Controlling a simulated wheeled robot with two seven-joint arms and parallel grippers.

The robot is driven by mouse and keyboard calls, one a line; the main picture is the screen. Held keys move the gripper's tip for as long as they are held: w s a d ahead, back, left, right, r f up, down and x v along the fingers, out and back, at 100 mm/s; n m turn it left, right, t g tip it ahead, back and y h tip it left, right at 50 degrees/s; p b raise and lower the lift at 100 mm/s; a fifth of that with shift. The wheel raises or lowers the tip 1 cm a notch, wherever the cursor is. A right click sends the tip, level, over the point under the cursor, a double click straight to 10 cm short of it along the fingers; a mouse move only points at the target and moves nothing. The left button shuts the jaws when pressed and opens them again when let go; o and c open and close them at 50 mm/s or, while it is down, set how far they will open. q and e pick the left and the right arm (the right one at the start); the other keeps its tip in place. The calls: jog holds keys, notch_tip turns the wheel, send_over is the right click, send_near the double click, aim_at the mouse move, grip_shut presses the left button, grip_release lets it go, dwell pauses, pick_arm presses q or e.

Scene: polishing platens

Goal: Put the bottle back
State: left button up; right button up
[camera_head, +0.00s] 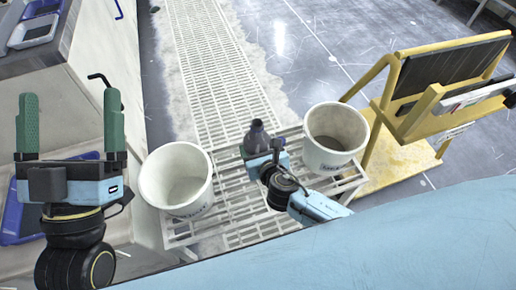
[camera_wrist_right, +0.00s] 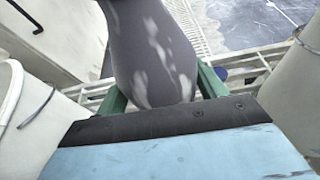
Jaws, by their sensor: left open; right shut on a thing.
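A dark grey bottle (camera_head: 257,137) stands out of my right gripper (camera_head: 262,152) in the head view, between two white buckets. In the right wrist view the bottle (camera_wrist_right: 152,50) fills the upper middle, between the green fingers of my right gripper (camera_wrist_right: 160,90), which is shut on it. The bottle's lower part is hidden by the gripper body. My left gripper (camera_head: 70,130) is at the left of the head view, its two green fingers wide apart and nothing between them.
A white bucket (camera_head: 155,185) stands left of the bottle and another (camera_head: 312,140) right of it, on a slatted white rack (camera_head: 240,205). A yellow stand (camera_head: 388,105) is at the right. A blue tray (camera_head: 12,215) lies by my left gripper. A grated floor strip (camera_head: 215,70) runs behind.

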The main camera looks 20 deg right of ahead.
jog(key=shift+f, duration=0.15)
jog(key=o, duration=1)
